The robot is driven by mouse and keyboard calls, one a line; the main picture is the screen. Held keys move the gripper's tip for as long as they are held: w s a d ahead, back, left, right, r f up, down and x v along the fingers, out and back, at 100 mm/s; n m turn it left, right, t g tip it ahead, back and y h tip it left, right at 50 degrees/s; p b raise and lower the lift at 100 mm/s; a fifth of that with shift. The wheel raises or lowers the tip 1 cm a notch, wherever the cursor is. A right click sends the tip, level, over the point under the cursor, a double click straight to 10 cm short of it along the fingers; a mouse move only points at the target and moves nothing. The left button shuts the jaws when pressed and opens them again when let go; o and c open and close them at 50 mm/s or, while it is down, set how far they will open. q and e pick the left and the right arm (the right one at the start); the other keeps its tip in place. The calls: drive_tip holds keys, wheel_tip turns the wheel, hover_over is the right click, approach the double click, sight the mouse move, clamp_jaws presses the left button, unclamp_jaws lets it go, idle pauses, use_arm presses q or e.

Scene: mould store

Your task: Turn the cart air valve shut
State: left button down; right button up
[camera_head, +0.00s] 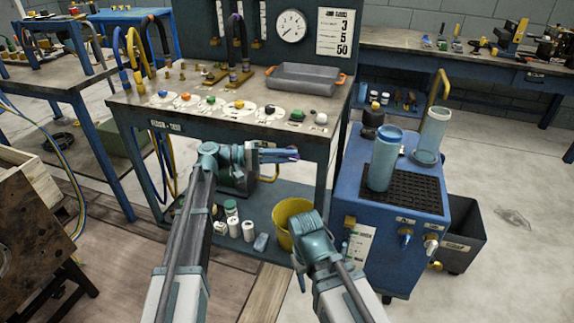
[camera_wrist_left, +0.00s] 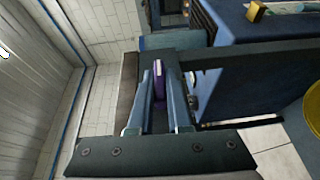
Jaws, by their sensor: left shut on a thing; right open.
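The blue cart (camera_head: 343,196) stands right of the bench. Its front has a blue-handled valve (camera_head: 405,236), a white-handled fitting (camera_head: 430,244) and a brass fitting (camera_head: 436,265); I cannot tell which is the air valve. My left gripper (camera_head: 284,154) is in front of the bench, left of the cart and apart from it. It is shut on a slim purple thing (camera_wrist_left: 159,83), mostly hidden between the fingers. My right gripper (camera_head: 300,268) is open, pointing down by the yellow bucket, left of the cart's front; its fingertips are largely hidden.
A teal cylinder (camera_head: 384,160) and a clear cylinder (camera_head: 432,133) stand on the cart top. The yellow bucket (camera_head: 283,212) and white bottles (camera_head: 248,230) are on the bench's lower shelf. A dark bin (camera_head: 467,240) stands right of the cart. Floor beyond it is clear.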

use_arm(q)
drive_tip(key=shift+w+h+b, duration=0.25)
drive_tip(key=shift+h+b, duration=0.05)
drive_tip(key=shift+b, duration=0.05)
drive_tip(key=shift+r, duration=0.1)
drive_tip(key=c, duration=1)
unclamp_jaws()
drive_tip(key=shift+o, duration=0.7)
drive_tip(key=shift+s, duration=0.1)
drive_tip(key=s+a, duration=0.1)
drive_tip(key=a, duration=1.2)
drive_tip(key=shift+a+f, duration=0.2)
drive_tip(key=shift+a, duration=0.2)
